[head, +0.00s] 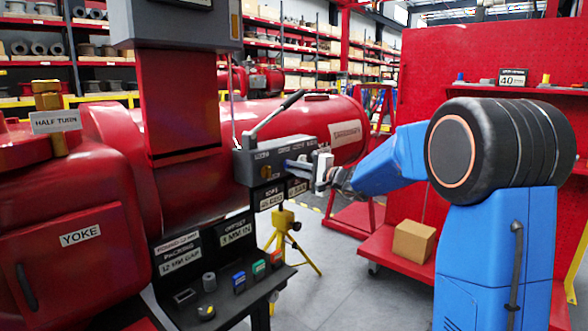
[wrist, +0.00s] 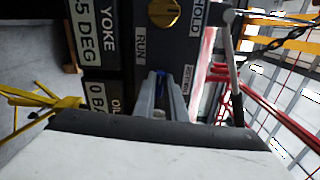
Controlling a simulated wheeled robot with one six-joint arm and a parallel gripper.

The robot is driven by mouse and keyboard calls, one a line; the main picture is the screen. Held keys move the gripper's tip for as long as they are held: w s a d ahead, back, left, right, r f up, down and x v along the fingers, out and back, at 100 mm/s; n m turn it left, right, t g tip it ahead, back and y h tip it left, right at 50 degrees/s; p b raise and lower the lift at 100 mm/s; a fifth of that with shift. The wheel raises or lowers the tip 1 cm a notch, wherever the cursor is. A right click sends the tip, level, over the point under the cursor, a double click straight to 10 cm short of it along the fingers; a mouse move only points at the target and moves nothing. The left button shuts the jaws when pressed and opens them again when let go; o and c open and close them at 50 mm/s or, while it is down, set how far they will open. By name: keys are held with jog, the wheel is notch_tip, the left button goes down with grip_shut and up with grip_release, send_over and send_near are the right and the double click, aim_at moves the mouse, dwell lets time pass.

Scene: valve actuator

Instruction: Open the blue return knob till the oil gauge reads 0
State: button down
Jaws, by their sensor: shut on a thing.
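The blue return knob (wrist: 160,84) shows as a small strip of blue between the fingers of my gripper (wrist: 163,98) in the wrist view. My gripper is shut on it, and the fingers hide most of the knob. The oil gauge (wrist: 97,100) is left of my gripper in the wrist view. It shows "0 BA", with the end of its text hidden by my gripper.
A brass knob (head: 266,172) is on the box, left of my gripper. A lever (head: 275,117) rises from the box top. A yellow tripod (head: 284,220) stands below. A shelf with small coloured blocks (head: 239,281) is lower left. A red panel (head: 480,60) stands behind my arm.

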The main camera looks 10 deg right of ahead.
jog(key=shift+f, duration=0.15)
jog(key=c, duration=1.8)
grip_release()
jog(key=v, duration=1.7)
jog(key=shift+s, duration=0.15)
jog(key=shift+d, duration=0.1)
